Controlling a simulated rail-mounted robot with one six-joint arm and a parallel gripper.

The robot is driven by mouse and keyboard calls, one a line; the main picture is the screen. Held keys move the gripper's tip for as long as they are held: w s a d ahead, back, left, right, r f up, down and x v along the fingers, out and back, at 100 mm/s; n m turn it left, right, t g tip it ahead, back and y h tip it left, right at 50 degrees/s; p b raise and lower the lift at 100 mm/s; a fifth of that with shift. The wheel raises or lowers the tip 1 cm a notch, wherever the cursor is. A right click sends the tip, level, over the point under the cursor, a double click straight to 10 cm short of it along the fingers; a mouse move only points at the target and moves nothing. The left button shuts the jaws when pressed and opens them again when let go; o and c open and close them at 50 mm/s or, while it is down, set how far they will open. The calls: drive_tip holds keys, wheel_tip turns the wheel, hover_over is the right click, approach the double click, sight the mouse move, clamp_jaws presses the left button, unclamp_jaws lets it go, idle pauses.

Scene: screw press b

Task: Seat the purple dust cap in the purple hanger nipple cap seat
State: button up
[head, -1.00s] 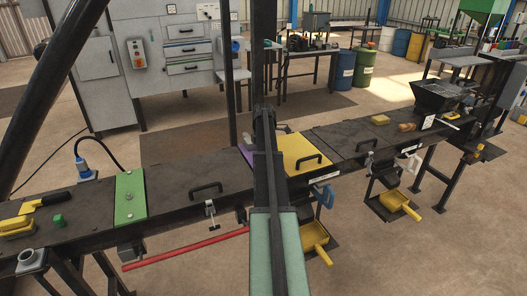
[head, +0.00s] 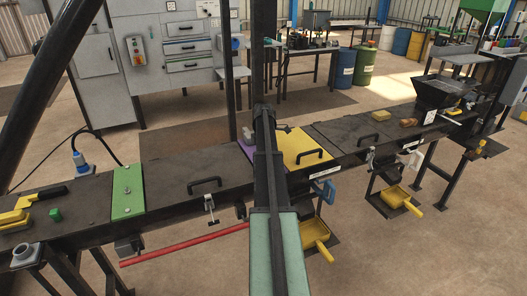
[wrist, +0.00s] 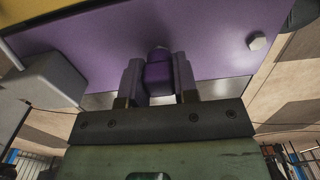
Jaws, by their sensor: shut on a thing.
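In the wrist view my gripper (wrist: 159,88) is shut on the purple dust cap (wrist: 159,74), which sits between its two fingers. The cap is dark purple with a narrower rounded end. A purple plate (wrist: 100,55) fills the view behind the cap. I cannot tell whether the cap touches it. The hanger nipple cap seat is not clearly visible. In the head view a strip of the purple plate (head: 246,150) shows left of my arm, beside the yellow plate (head: 300,147). My arm hides the gripper and cap there.
A pale grey block (wrist: 45,82) stands close left of my gripper in the wrist view, and a hex bolt (wrist: 257,42) stands out at right. In the head view a black handle (head: 205,184), a green plate (head: 128,190) and a red bar (head: 185,245) lie left of my arm.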

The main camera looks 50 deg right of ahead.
drive_tip(key=o, duration=1)
drive_tip(key=shift+r, duration=0.1)
wheel_tip(320, 180, up, 11)
drive_tip(key=p, duration=1)
drive_tip(key=shift+p, duration=0.4)
